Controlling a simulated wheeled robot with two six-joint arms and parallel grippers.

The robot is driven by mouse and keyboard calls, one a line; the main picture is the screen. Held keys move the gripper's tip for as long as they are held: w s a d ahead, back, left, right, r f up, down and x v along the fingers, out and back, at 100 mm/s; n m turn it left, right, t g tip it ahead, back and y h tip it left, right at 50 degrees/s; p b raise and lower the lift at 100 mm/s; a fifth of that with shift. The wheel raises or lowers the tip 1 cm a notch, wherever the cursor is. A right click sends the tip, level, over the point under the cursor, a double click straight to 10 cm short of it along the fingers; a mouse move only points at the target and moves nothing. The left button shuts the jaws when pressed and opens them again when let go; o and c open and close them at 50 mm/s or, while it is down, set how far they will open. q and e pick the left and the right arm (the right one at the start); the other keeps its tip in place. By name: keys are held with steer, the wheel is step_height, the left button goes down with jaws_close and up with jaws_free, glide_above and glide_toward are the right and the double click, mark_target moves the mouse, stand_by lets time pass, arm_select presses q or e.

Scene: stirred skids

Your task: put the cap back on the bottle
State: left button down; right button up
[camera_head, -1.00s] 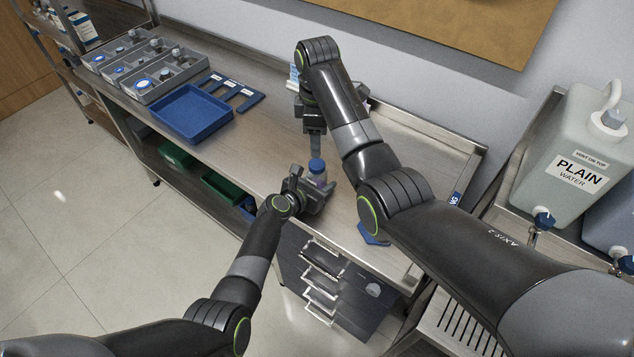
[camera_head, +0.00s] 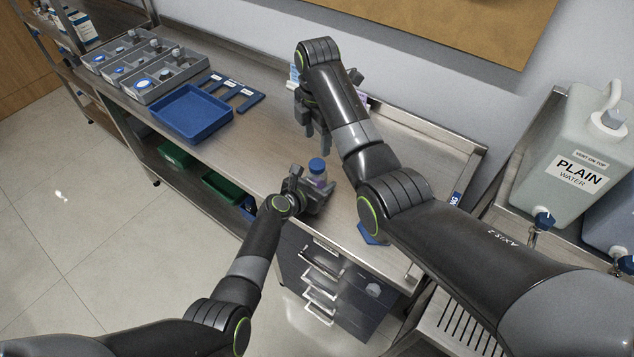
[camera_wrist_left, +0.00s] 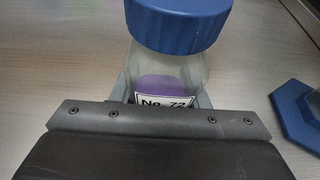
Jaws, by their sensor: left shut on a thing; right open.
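A small clear bottle (camera_head: 318,180) with a purple and white label stands upright at the bench's front part. A blue cap (camera_head: 317,165) sits on its mouth. In the left wrist view the cap (camera_wrist_left: 180,22) covers the top of the bottle (camera_wrist_left: 175,70), looking slightly tilted; I cannot tell if it is screwed down. The label reads "No. 72". My left gripper (camera_head: 314,186) is shut around the bottle's body. My right gripper (camera_head: 316,142) is open and empty, above and behind the bottle, clear of the cap.
A blue tray (camera_head: 232,118) and grey compartment boxes (camera_head: 140,68) stand at the left of the bench. A blue hexagonal piece (camera_wrist_left: 300,112) lies right of the bottle. A large water container (camera_head: 570,150) stands at far right. Bench space left of the bottle is clear.

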mark_target(317, 163)
steer(key=shift+f, duration=3.95)
